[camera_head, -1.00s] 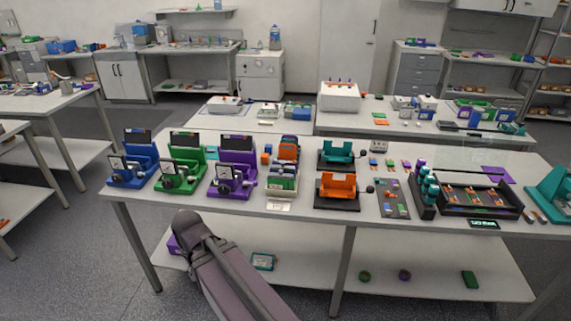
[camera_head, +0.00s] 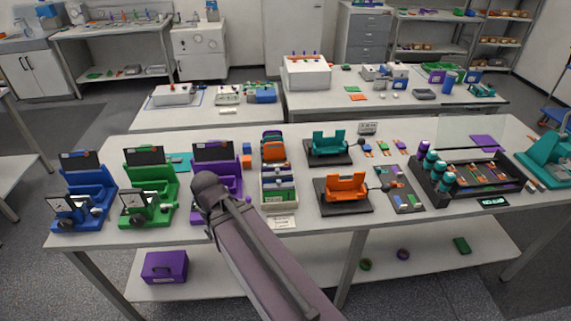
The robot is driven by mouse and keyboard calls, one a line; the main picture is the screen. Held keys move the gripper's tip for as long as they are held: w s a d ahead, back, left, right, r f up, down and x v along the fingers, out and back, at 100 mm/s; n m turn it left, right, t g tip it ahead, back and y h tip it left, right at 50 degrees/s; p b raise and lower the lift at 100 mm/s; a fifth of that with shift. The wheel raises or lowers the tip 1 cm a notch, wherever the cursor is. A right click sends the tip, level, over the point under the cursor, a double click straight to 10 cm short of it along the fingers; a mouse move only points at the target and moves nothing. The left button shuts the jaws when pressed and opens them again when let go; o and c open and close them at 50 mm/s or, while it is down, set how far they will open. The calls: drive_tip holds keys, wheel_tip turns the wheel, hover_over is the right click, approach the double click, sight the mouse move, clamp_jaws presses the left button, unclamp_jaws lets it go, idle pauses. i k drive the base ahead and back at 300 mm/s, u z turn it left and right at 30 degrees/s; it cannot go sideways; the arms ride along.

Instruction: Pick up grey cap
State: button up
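I cannot make out a grey cap for certain; the small parts on the benches are too small to tell apart. My gripper is not in view. Only a long mauve link of my arm shows, rising from the bottom edge and covering part of the front bench (camera_head: 310,222) and part of the purple stand (camera_head: 228,180). A grey tray (camera_head: 402,194) with small coloured parts lies right of the orange cradle (camera_head: 347,187). A black rack (camera_head: 470,178) with teal-capped bottles (camera_head: 437,172) along its left side stands farther right.
Blue (camera_head: 85,195) and green (camera_head: 150,195) stands fill the bench's left end. A teal cradle (camera_head: 330,146) stands behind the orange one. A teal device (camera_head: 548,155) is at the right end. The lower shelf holds a purple box (camera_head: 165,267); much of it is bare.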

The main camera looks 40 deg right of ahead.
sight(177, 159)
drive_tip(key=z, duration=0.55)
drive_tip(key=i, duration=1.05)
drive_tip(key=z, duration=0.4)
